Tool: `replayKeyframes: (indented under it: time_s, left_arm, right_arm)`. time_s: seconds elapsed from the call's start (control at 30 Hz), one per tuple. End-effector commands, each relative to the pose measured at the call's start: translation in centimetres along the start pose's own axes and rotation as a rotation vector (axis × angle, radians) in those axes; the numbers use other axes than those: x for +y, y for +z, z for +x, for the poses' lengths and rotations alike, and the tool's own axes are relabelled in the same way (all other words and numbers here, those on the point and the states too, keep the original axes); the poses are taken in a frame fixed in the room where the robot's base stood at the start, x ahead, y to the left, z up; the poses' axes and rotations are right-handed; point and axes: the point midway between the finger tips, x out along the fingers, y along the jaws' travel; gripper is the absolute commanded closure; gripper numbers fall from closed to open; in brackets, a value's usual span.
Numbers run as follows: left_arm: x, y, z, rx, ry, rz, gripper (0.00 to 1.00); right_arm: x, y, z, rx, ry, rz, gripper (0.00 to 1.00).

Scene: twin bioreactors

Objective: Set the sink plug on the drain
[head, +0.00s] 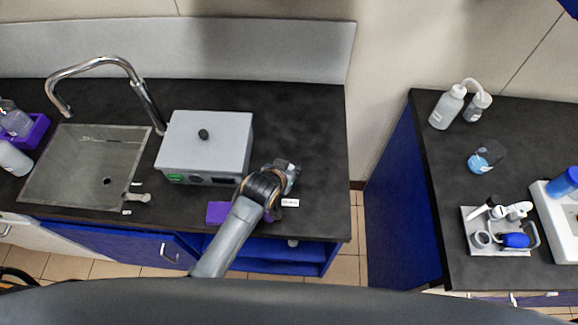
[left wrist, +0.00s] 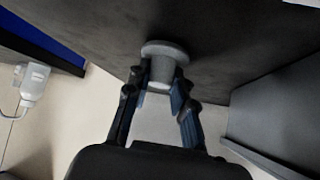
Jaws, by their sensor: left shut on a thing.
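The sink (head: 60,180) is a grey square basin at the left of the dark counter. The drain (head: 107,181) is a small dark spot on its floor, uncovered. My left gripper (head: 284,178) is over the counter to the right of the grey box, well away from the sink. In the left wrist view its fingers (left wrist: 162,95) are shut on a grey stepped round piece, which looks like the sink plug (left wrist: 163,53). In the head view the plug is mostly hidden by the gripper. My right gripper is not in view.
A grey box (head: 205,142) with a black knob stands between my left gripper and the sink. The tall curved faucet (head: 98,62) rises behind the basin. A purple item (head: 219,212) lies at the counter's front edge. Bottles (head: 446,107) stand on the right bench.

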Motion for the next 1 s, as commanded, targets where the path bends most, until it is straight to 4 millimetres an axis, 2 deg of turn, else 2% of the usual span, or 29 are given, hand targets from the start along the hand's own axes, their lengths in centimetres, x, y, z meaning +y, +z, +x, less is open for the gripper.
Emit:
replayKeyframes:
  time_s: [0.37,0.4,0.5,0.83,1.0]
  left_arm:
    - [0.0,0.3,0.3,0.001,-0.001,0.001,1.00]
    - [0.0,0.3,0.3,0.001,-0.001,0.000,0.72]
    - [0.0,0.3,0.3,0.001,-0.001,0.000,0.54]
    - [0.0,0.1,0.1,0.001,0.000,0.000,0.54]
    - [0.0,0.1,-1.1,0.002,0.000,0.000,0.54]
  right_arm:
    - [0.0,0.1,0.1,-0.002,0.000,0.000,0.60]
    - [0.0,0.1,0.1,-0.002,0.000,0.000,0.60]
    - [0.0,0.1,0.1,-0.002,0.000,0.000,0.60]
    - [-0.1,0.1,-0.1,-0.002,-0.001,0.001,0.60]
    - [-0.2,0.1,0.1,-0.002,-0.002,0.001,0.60]
